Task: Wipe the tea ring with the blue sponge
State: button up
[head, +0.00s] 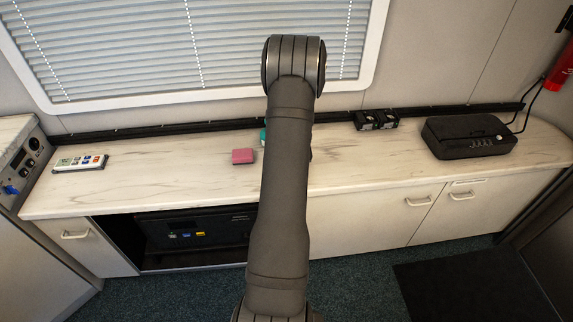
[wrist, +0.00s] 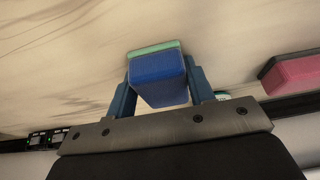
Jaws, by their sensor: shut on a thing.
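My gripper (wrist: 158,82) is shut on the blue sponge (wrist: 158,82), with one finger on each side of it. The sponge has a blue body and a green layer on its far face, towards the pale counter. I cannot tell whether it touches the counter. In the head view my own arm hides the gripper and the blue sponge. No tea ring can be made out in either view; the arm and the sponge cover part of the counter (head: 190,181).
A pink block (head: 243,156) lies left of my arm; the wrist view shows it at right (wrist: 292,72). A teal thing (head: 263,137) is partly hidden behind my arm. A remote (head: 81,162), small black boxes (head: 376,120) and a black case (head: 467,137) also sit on the counter.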

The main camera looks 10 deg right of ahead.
jog(key=d, duration=0.2)
jog(key=shift+d, duration=0.3)
jog(key=shift+a, duration=4.05)
jog(key=shift+a+r, duration=0.1)
jog(key=shift+r, duration=0.05)
notch_tip(320, 180, up, 8)
jog(key=s+a+f, duration=0.3)
jog(key=s+a, duration=0.3)
jog(key=s, duration=0.6)
jog(key=shift+a+f, duration=0.15)
jog(key=shift+f, duration=0.05)
